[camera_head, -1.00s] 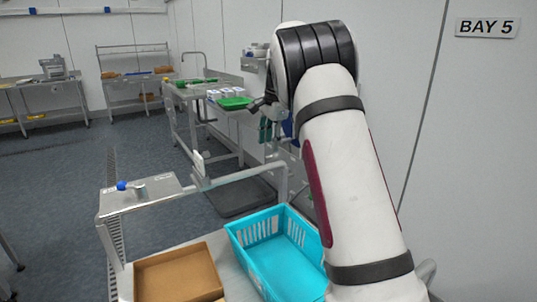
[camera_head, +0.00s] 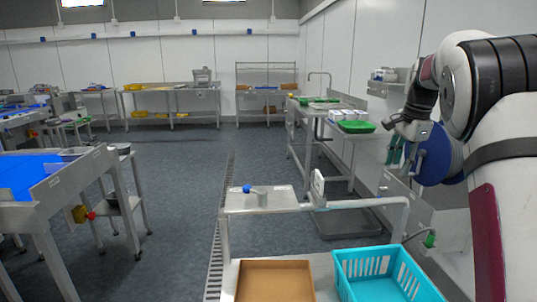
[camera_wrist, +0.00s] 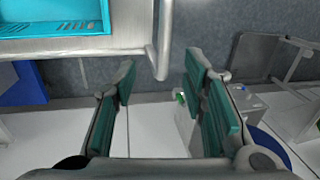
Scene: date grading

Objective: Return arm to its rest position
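My arm (camera_head: 490,140) is bent along the right side of the head view. My gripper (camera_head: 397,150) is at its end, right of the middle, near the right wall. In the wrist view my gripper (camera_wrist: 160,70) has its green-padded fingers wide apart, with nothing between them. Part of the forearm is cut off by the right edge of the head view.
A turquoise crate (camera_head: 372,262) and a brown tray (camera_head: 275,265) stand on the cart in front. A blue round thing (camera_head: 440,150) is close by my gripper. Side benches with a green tray (camera_head: 355,127) line the right wall. Open floor (camera_head: 170,210) lies left.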

